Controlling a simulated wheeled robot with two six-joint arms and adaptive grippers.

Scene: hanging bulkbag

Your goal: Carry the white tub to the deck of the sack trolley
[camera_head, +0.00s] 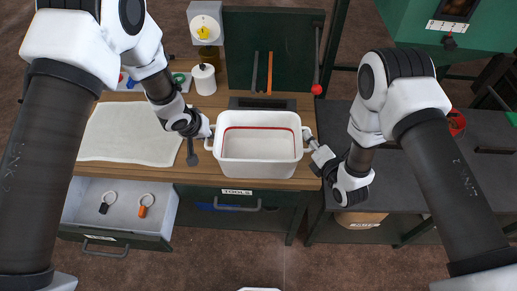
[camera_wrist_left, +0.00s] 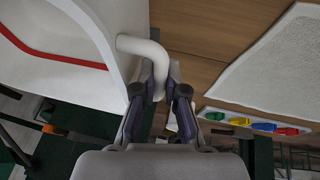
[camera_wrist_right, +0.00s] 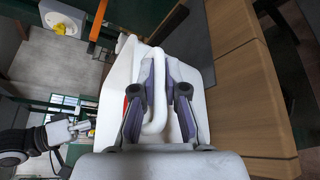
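The white tub (camera_head: 258,150), open, with a red line inside its rim, is at the front of the wooden bench. It looks level; I cannot tell whether its base touches the bench top. My left gripper (camera_head: 205,133) has its fingers on both sides of the tub's left handle (camera_wrist_left: 142,46), seemingly closed on it. My right gripper (camera_head: 316,148) likewise has its fingers around the right handle (camera_wrist_right: 160,85). The tub's far side shows no load. A dark flat surface (camera_head: 400,185) stands right of the bench; I cannot tell whether it is the sack trolley's deck.
A white mat (camera_head: 133,133) lies left on the bench (camera_head: 215,172). An open drawer (camera_head: 120,212) with two tagged rings juts out at front left. A white canister (camera_head: 204,79) and an upright dark panel (camera_head: 290,48) stand behind the tub. A red pot (camera_head: 456,122) is at right.

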